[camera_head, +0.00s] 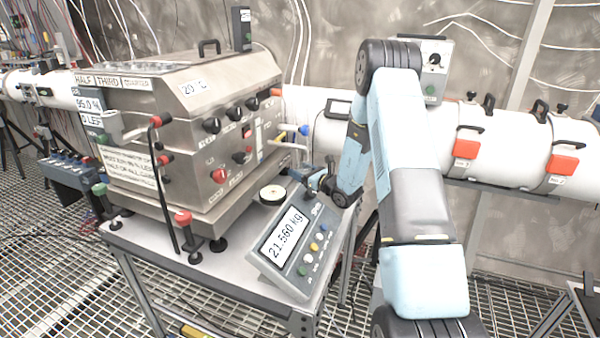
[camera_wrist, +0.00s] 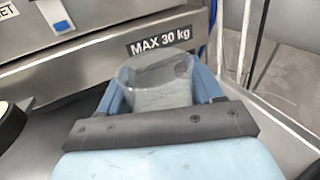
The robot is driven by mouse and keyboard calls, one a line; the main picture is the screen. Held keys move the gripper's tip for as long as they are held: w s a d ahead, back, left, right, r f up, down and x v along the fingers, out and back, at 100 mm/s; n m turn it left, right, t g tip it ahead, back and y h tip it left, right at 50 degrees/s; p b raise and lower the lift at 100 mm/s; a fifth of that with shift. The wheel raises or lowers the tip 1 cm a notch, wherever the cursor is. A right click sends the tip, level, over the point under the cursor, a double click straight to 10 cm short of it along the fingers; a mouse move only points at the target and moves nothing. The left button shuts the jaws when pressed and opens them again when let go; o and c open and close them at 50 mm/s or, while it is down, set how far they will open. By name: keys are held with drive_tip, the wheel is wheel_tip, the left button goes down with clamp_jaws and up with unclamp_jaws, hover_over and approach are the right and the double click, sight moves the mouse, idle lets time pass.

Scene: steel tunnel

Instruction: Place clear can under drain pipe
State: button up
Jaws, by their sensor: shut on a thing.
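The clear can (camera_wrist: 155,72) is a transparent, open-topped vessel in the wrist view. My gripper (camera_wrist: 160,92) is shut on it, with one blue finger on each side. The can is beside the steel wall marked "MAX 30 kg". In the head view my gripper (camera_head: 318,182) is low at the right side of the steel machine (camera_head: 190,120), behind the scale display (camera_head: 290,245). The can cannot be made out clearly there. A short pipe (camera_head: 288,145) sticks out from the machine's right side above my gripper and is probably the drain pipe. It does not show clearly in the wrist view.
The scale display reads 21.560 kg. A small round dial (camera_head: 272,194) is on the table (camera_head: 225,250) next to it. A blue-and-yellow valve (camera_head: 303,130) is by the pipe. A large white pipe (camera_head: 490,140) runs along the wall behind my arm.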

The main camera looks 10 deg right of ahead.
drive_tip(key=o, duration=1.1)
drive_tip(key=v, duration=1.2)
